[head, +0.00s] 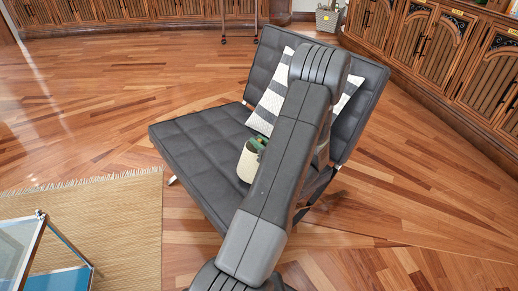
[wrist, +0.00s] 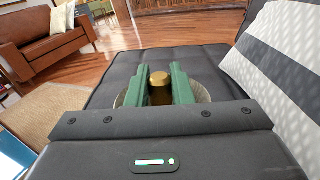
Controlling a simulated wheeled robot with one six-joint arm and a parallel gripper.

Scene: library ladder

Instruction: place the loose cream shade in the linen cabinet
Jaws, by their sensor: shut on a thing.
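The cream shade (head: 247,163) is over the dark tufted chair seat, beside a striped cushion. My gripper (head: 258,143), with green fingers, is at the top of the shade. In the wrist view my gripper (wrist: 158,88) is shut on a gold-coloured piece (wrist: 160,80) in the middle of the shade. The pale shade rim (wrist: 202,94) shows on both sides of the fingers. The lower shade is hidden there by my gripper body. I cannot tell whether the shade touches the seat. Wooden cabinets (head: 440,42) line the right wall; I cannot tell which is the linen cabinet.
The dark chair (head: 190,150) carries the striped cushion (head: 273,98). A woven rug (head: 120,215) and a glass-sided table (head: 25,245) are at left. A grey basket (head: 327,20) stands at the back. Wooden floor is clear right of the chair. A brown sofa (wrist: 45,40) shows in the wrist view.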

